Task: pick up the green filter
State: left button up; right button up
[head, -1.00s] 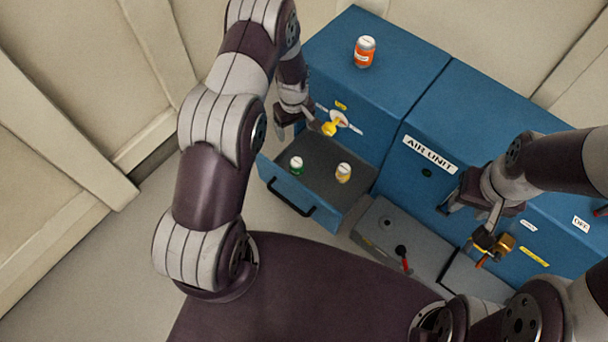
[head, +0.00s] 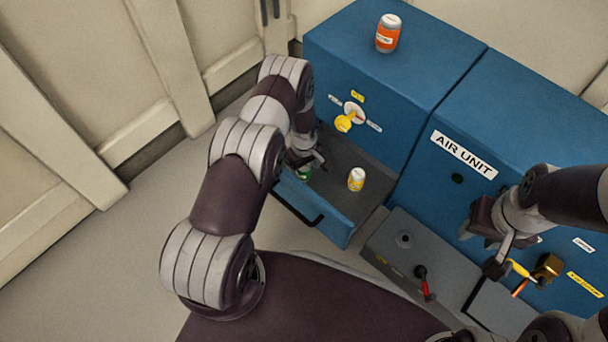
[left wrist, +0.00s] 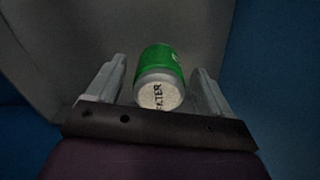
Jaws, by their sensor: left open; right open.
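The green filter (left wrist: 160,72) is a small green canister with a pale lettered lid. In the left wrist view it lies between the two open fingers of my left gripper (left wrist: 160,90), with a gap showing on each side. In the head view the green filter (head: 304,172) is in the open drawer (head: 325,222), partly hidden by my left gripper (head: 312,161). My right gripper (head: 502,268) is open at the right, in front of the blue air unit, near a yellow handle.
A yellow canister (head: 356,179) stands in the drawer, right of the green filter. An orange canister (head: 388,33) stands on top of the blue cabinet (head: 330,50). A yellow knob (head: 345,122) sits on the cabinet face above the drawer. A grey box with a red-tipped lever (head: 424,283) is at lower right.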

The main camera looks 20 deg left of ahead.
pick_arm(q)
jog(key=shift+f, duration=0.15)
jog(key=c, duration=1.2)
jog(key=shift+c, duration=0.2)
jog(key=shift+p, duration=0.3)
